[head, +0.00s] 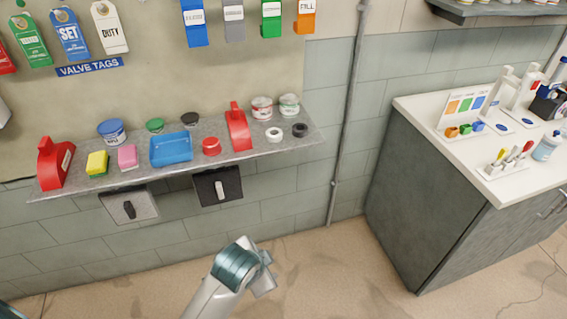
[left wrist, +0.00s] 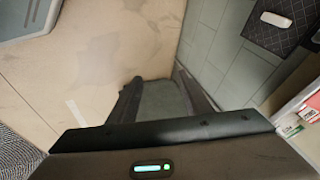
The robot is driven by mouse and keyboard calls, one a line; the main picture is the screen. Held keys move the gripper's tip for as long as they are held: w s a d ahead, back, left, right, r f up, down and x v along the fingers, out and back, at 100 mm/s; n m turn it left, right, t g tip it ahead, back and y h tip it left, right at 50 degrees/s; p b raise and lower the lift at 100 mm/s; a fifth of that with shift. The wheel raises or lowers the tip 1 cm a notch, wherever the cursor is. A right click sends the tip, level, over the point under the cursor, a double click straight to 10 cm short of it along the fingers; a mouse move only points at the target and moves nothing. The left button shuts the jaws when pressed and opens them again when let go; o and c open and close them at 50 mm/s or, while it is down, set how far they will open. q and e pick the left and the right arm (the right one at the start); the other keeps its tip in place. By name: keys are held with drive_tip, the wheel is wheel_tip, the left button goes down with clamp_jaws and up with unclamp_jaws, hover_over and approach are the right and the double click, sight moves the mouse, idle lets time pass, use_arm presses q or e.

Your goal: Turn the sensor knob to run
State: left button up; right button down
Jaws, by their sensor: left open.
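Two knob boxes hang under the wall shelf in the head view. The left one has a pale grey plate (head: 143,200) with a black knob (head: 128,209). The right one has a black plate (head: 232,181) with a white knob (head: 220,188), its bar roughly upright. I cannot read which is the sensor knob. In the left wrist view the white knob (left wrist: 275,19) and black plate (left wrist: 258,36) are at the upper right, apart from my fingers. My left gripper (left wrist: 160,92) is open and empty, below and in front of the boxes. My right gripper is not in view.
The shelf (head: 72,182) above holds red scoops, sponges, a blue tray (head: 171,149), tape rolls and several tubs. A vertical pipe (head: 345,130) runs right of it. A cabinet with a white counter (head: 420,110) stands at the right. The floor in front is clear.

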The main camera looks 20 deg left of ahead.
use_arm(q)
drive_tip(key=w+d+r+m+t+y, duration=0.25)
drive_tip(key=w+r+m, duration=0.35)
drive_tip(key=w+r, duration=0.8)
drive_tip(key=w+d+r+m+t+y, duration=0.1)
drive_tip(key=w+d+r+m+t, duration=0.35)
drive_tip(key=w+r, duration=1)
drive_tip(key=a+r+m+y, duration=0.1)
drive_tip(key=r+m+y, duration=0.1)
drive_tip(key=r, duration=1.1)
drive_tip(key=a+r+m+t+y, duration=0.1)
drive_tip(key=a+r+m+y, duration=0.1)
drive_tip(key=r, duration=1.1)
drive_tip(key=a+r+m+t+y, duration=0.1)
drive_tip(key=a+r+m+y, duration=0.1)
drive_tip(key=r, duration=1.1)
drive_tip(key=shift+w+a+r+m+y, duration=0.15)
drive_tip(key=shift+a+r+m+y, duration=0.15)
drive_tip(key=shift+m, duration=0.45)
drive_tip(key=shift+w, duration=0.1)
drive_tip(key=p+x, duration=1)
drive_tip(key=x, duration=0.7)
